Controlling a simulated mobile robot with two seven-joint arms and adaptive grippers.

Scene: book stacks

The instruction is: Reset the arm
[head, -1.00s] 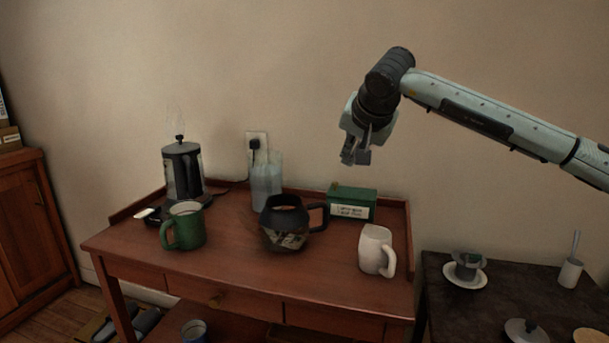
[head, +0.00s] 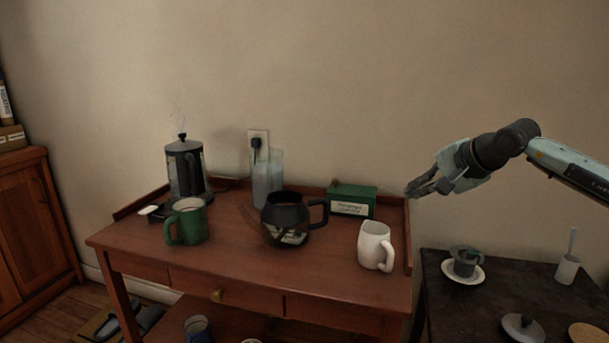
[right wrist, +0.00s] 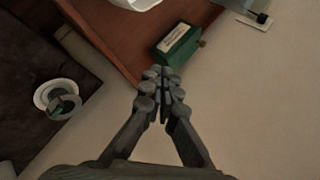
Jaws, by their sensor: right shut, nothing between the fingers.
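My right gripper (head: 412,191) is in the air at the right end of the wooden desk (head: 240,270), a little right of the green box, pointing left. Its fingers are together and nothing shows between them. In the right wrist view the closed fingertips (right wrist: 163,85) lie in front of the desk corner and the green box (right wrist: 180,46), with a gap I cannot judge. My right arm (head: 570,165) comes in from the right edge. My left gripper is in neither view.
A dark table (head: 490,292) at right holds a cup on a saucer (head: 463,270).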

